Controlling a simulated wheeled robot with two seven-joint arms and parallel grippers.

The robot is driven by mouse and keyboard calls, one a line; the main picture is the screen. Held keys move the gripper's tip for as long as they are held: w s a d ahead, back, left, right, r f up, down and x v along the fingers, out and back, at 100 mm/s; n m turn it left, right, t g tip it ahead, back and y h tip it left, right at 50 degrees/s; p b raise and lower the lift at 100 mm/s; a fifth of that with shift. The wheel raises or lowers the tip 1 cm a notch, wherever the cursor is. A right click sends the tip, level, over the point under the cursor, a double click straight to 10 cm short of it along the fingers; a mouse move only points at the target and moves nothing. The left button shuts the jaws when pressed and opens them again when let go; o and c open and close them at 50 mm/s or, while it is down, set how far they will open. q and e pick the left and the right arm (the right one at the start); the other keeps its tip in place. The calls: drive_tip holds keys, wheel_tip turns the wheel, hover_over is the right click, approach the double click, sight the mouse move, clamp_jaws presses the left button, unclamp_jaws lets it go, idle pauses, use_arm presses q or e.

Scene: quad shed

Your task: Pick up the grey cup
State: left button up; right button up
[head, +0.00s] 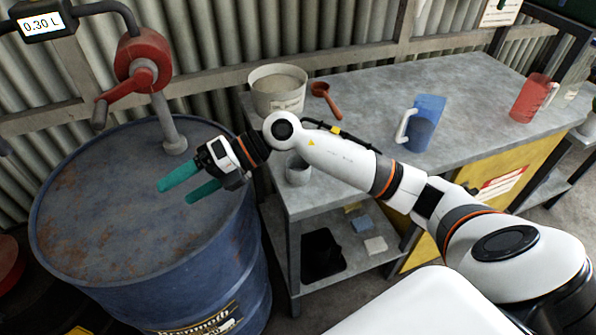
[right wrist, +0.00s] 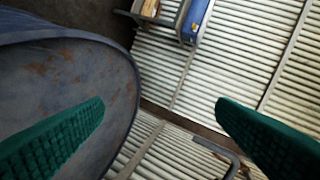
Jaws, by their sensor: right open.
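The small grey cup (head: 298,172) stands on the near left corner of the grey workbench (head: 360,90). Its upper edge is close under my right forearm in the head view, and part of it may be hidden there. My right gripper (head: 175,193), with teal fingers, is to the left of the cup, over the lid of the blue drum, and is open and empty. The right wrist view also shows its two fingers spread apart (right wrist: 160,108). The cup does not show in the wrist view. My left gripper is out of view.
The rusty blue drum (head: 95,220) carries a red hand pump (head: 142,62). On the bench are a pale bucket (head: 279,103), a red-brown scoop (head: 325,100), a blue jug (head: 425,125) and a red jug (head: 530,98). A lower shelf (head: 352,262) holds small items.

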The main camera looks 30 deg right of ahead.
drive_tip(key=w+d+f+g+h, duration=0.1)
drive_tip(key=d+f+h, duration=0.1)
drive_tip(key=d+h, duration=0.3)
drive_tip(key=w+d+f+h, duration=0.2)
drive_tip(key=d+h, duration=0.1)
drive_tip(key=d, duration=0.4)
drive_tip(key=r+m+g+h, duration=0.1)
drive_tip(key=r+m+h, duration=0.1)
drive_tip(key=h, duration=0.4)
hover_over(299, 168)
drive_tip(key=s+a, duration=0.1)
drive_tip(key=s, duration=0.2)
wheel_tip(299, 168, down, 6)
drive_tip(key=shift+d+p, duration=0.1)
drive_tip(key=shift+p, duration=0.8)
drive_tip(key=f, duration=0.1)
drive_tip(key=f+p, duration=0.1)
drive_tip(key=f, duration=0.1)
drive_tip(key=a+f+p, duration=0.1)
drive_tip(key=shift+w+f, duration=0.3)
drive_tip(key=shift+w, duration=0.1)
drive_tip(key=shift+d+f, duration=0.1)
drive_tip(key=shift+f, duration=0.5)
drive_tip(key=c, duration=1.1)
